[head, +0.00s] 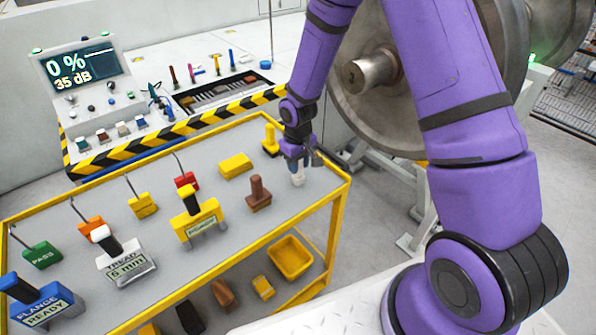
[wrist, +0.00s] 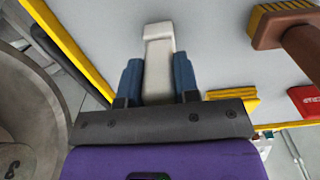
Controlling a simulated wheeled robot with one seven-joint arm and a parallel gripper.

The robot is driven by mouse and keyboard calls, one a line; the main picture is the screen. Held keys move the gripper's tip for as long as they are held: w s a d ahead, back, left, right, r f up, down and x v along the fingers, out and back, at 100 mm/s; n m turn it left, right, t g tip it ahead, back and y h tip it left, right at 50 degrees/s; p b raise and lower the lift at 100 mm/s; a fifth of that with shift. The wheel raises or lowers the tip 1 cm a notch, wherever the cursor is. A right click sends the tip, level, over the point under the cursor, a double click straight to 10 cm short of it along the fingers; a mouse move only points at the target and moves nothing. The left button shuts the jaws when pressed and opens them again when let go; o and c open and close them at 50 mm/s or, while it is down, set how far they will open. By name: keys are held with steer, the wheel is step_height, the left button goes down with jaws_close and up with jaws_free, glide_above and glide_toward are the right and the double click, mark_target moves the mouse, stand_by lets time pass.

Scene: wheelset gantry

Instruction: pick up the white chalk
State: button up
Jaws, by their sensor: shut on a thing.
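The white chalk (wrist: 158,62) is a pale, blocky stick between the two blue fingers of my gripper (wrist: 158,82) in the wrist view. The fingers are shut on its sides, and its far end sticks out past the fingertips. In the head view my gripper (head: 297,164) is over the right end of the grey cart top, and the chalk (head: 298,179) shows below it. I cannot tell whether the chalk touches the cart top.
The yellow-framed cart (head: 340,190) holds a brown-handled brush (head: 259,195), a yellow block (head: 235,166), a yellow stamp-like tool (head: 270,141) and several labelled gauges to the left. A yellow bin (head: 290,258) sits on the lower shelf. A large steel wheel (head: 400,120) stands behind my arm.

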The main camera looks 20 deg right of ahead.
steer(key=shift+r, duration=0.15)
steer(key=shift+r, duration=0.5)
step_height(320, 180, up, 2)
steer(key=shift+r, duration=0.1)
steer(key=s+a, duration=0.3)
steer(key=s, duration=0.4)
steer(key=s+a+r, duration=0.1)
steer(key=s+a, duration=0.3)
steer(key=s, duration=0.3)
steer(key=shift+s+r, duration=0.25)
steer(key=shift+r, duration=0.05)
